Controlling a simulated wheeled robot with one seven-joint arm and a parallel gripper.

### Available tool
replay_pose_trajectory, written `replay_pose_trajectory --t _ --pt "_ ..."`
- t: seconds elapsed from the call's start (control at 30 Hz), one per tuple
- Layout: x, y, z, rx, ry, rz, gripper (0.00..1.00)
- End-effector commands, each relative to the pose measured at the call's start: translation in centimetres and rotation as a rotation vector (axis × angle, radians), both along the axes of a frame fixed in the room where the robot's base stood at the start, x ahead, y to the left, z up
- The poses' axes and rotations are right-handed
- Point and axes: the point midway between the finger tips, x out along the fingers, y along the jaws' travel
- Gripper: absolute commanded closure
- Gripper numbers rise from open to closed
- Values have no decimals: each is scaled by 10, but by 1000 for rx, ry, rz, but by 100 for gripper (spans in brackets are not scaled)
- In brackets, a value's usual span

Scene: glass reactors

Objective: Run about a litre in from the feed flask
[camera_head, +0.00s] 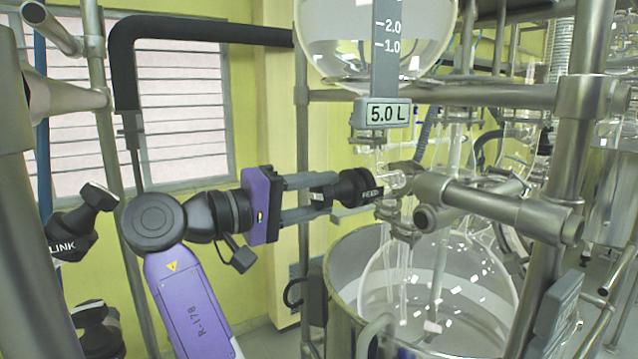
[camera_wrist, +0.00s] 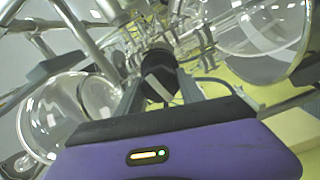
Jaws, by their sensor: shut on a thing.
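The feed flask (camera_head: 335,30) is a round clear glass vessel at the top of the head view, its top cut off. Its scale strip (camera_head: 385,60) shows 2.0 and 1.0 above a 5.0 L plate; I cannot read the liquid level surely. My gripper (camera_head: 338,192) reaches in from the left and is shut on this knob. The dark knob also shows between the fingers in the wrist view (camera_wrist: 160,75). The round glass reactor (camera_head: 450,285) stands below; its contents are unclear.
A steel bath pot (camera_head: 345,260) surrounds the reactor. Thick steel frame bars (camera_head: 500,207) and posts crowd the right. More glassware fills the back right.

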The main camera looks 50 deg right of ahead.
Motion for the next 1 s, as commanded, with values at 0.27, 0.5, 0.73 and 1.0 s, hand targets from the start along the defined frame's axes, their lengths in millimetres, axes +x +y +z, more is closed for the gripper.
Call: replay_pose_trajectory --t 0.27,0.5,0.73,1.0 --pt "1 1 0 38 141 4 96" --pt "1 1 0 53 193 5 96" --pt "1 1 0 56 202 5 96" --pt "1 1 0 56 201 5 45"
